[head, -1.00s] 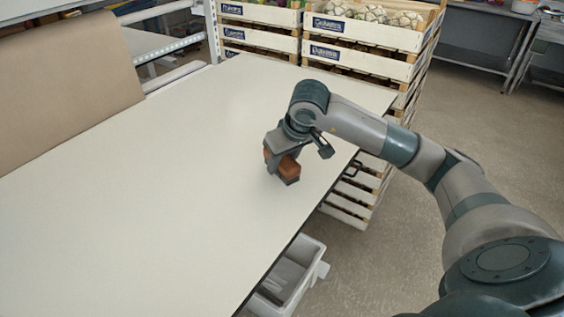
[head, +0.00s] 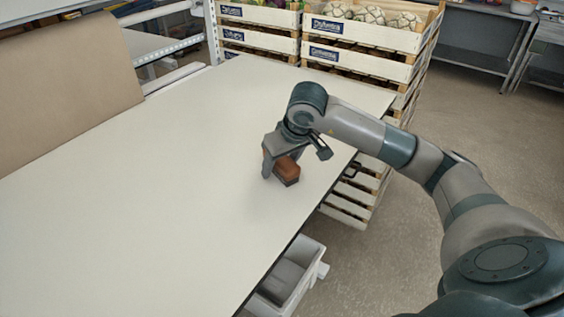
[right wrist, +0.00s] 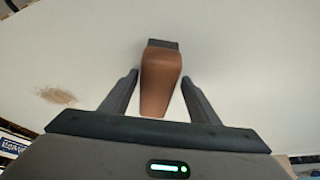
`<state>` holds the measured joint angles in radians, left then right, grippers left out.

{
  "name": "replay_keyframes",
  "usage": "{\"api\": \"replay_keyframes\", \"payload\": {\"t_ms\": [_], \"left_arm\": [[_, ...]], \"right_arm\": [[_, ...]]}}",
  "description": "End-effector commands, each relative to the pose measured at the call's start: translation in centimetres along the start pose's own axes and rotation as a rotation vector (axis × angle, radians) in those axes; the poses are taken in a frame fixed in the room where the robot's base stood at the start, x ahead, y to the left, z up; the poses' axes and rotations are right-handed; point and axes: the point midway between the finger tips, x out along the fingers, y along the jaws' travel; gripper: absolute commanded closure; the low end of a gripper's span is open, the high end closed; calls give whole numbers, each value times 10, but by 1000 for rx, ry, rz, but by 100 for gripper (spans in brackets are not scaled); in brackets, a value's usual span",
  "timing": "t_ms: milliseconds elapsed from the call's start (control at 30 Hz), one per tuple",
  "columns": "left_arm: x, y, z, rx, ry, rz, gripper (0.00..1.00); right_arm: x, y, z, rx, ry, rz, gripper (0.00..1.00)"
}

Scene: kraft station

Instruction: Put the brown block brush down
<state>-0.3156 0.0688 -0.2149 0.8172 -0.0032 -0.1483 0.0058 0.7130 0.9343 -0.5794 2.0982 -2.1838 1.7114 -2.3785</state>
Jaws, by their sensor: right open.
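The brown block brush (head: 286,168) rests on the pale table (head: 150,190) near its right edge, with its dark bristle end low. It also shows in the right wrist view (right wrist: 161,82), where a dark part sits at its far end. My right gripper (head: 278,172) is around the brush from above. In the right wrist view my right gripper (right wrist: 160,88) is open, with a finger on each side of the brush and a gap beside it. My left gripper is not in view.
Wooden crates (head: 365,40) with produce stand beyond the table's far end. A grey bin (head: 290,275) is below the table's right edge. A brown paper roll (head: 70,80) stands at the left. A brown speckled patch (right wrist: 57,96) lies on the table. Most of the tabletop is clear.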

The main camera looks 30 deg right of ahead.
Motion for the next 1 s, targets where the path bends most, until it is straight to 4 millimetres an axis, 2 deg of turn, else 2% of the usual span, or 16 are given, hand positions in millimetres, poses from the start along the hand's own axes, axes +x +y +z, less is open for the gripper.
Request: {"api": "replay_keyframes", "payload": {"t_ms": [33, 167, 200, 267, 333, 500, 600, 800, 1000], "left_arm": [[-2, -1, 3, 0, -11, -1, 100], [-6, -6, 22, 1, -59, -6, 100], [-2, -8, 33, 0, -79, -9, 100], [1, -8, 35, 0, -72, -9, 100], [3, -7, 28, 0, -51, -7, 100], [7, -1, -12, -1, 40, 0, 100], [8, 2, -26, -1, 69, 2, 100], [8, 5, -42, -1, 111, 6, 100], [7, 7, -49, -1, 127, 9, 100]], "right_arm": [[3, -2, 5, -2, -18, -2, 46], [-2, -1, 3, 0, -16, -1, 46], [-7, 0, 2, -1, -10, 0, 46], [-19, 1, 1, -1, -6, 2, 46], [-34, 1, 1, -1, -4, 4, 46], [-69, 1, -1, 1, 0, 4, 46], [-87, 1, -2, 2, 1, 4, 46], [-113, 1, -2, 3, 0, 4, 46], [-123, 2, -2, 4, -2, 5, 46]]}}
